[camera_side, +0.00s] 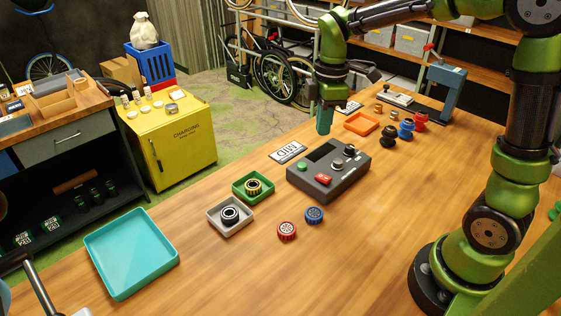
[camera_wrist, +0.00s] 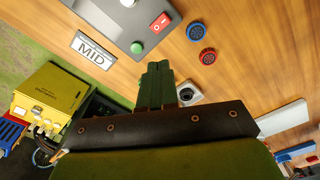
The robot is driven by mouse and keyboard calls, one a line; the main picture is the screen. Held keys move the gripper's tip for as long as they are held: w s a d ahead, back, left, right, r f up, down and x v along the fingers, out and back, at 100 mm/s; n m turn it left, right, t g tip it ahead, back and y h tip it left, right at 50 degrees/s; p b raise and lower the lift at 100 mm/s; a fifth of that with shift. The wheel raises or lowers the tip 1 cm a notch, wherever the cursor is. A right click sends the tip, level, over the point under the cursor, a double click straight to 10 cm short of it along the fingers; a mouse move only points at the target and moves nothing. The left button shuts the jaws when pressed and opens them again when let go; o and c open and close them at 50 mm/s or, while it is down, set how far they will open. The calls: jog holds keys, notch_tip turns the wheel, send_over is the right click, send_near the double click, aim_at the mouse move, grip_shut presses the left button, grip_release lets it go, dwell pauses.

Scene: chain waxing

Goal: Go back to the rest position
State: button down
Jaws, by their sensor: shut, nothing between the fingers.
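My gripper (camera_side: 324,121) hangs in the air above the far side of the grey control box in the side view, fingers pointing down. In the wrist view its green fingers (camera_wrist: 156,84) are closed together and hold nothing. The control box (camera_side: 314,179) has a display, knobs and a red switch; part of it shows in the wrist view (camera_wrist: 118,18).
A green tray (camera_side: 240,190) and a grey tray (camera_side: 216,226) each hold a round part. Red (camera_side: 287,231) and blue (camera_side: 314,215) round parts lie loose. A teal tray (camera_side: 131,254) is at the left, an orange tray (camera_side: 361,124) at the back. The table's right middle is clear.

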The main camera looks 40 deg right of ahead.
jog(key=s+a+r+m+t+y, duration=0.1)
jog(key=s+a+r+m+t, duration=0.1)
jog(key=s+m, duration=0.4)
jog(key=s+a+r+m+t, duration=0.2)
jog(key=s+r+m+t, duration=0.1)
jog(key=s+m+t, duration=0.2)
jog(key=shift+s+a+r+m+y, duration=0.35)
jog(key=shift+s+m, duration=0.8)
jog(key=shift+m, duration=1.05)
jog(key=shift+f, duration=0.1)
